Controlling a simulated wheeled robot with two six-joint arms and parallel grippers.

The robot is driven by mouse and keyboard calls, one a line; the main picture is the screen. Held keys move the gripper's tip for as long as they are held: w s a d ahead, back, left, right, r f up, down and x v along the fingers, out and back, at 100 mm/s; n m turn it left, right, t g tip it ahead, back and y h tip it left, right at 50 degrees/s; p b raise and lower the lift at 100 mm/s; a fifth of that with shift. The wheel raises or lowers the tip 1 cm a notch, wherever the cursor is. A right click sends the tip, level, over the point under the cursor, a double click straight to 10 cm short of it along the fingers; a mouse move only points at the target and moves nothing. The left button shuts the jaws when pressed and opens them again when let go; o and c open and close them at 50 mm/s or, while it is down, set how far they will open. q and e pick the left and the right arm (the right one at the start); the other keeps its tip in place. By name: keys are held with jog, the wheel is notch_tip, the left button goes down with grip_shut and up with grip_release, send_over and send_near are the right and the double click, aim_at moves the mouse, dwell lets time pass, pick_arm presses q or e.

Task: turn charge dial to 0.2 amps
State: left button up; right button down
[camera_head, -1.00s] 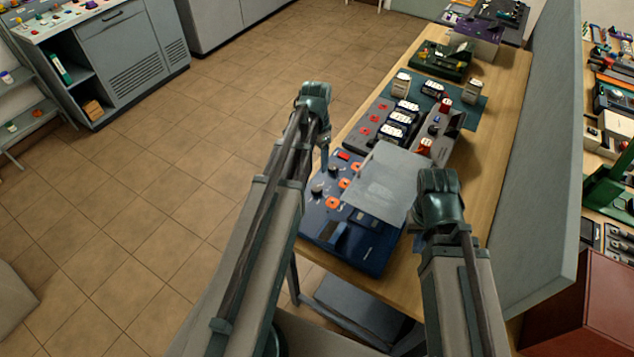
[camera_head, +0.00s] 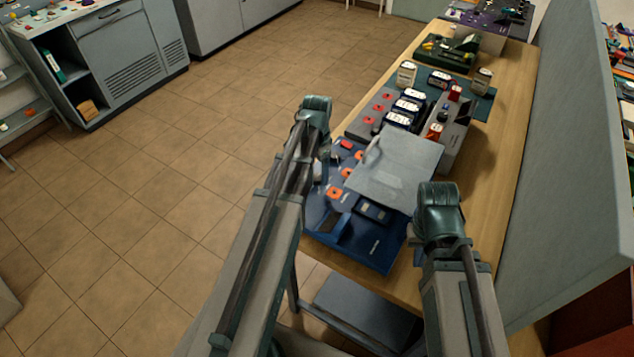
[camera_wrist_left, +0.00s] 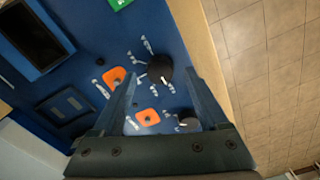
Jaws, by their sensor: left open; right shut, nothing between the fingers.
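The blue charger unit (camera_head: 360,245) sits at the near end of the bench. In the left wrist view, a round black dial (camera_wrist_left: 158,68) with white marks around it lies on its blue panel (camera_wrist_left: 92,40); the setting is not legible. A second black knob (camera_wrist_left: 190,124) is partly covered by a finger. My left gripper (camera_wrist_left: 160,78) is open above the panel, its fingertips on either side of the larger dial, apparently not closed on it. In the head view my left gripper (camera_head: 324,152) hides the dials. My right gripper (camera_head: 437,215) is near the charger's right side, its fingers hidden.
A grey translucent cover (camera_head: 395,170) spans part of the charger. Orange sockets (camera_wrist_left: 147,117) flank the dials. A grey charger with battery packs (camera_head: 400,118) stands behind, and a grey partition (camera_head: 560,150) borders the bench on the right.

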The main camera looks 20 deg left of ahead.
pick_arm(q)
jog(key=shift+f+b, duration=0.4)
jog(key=shift+f, duration=0.45)
grip_shut()
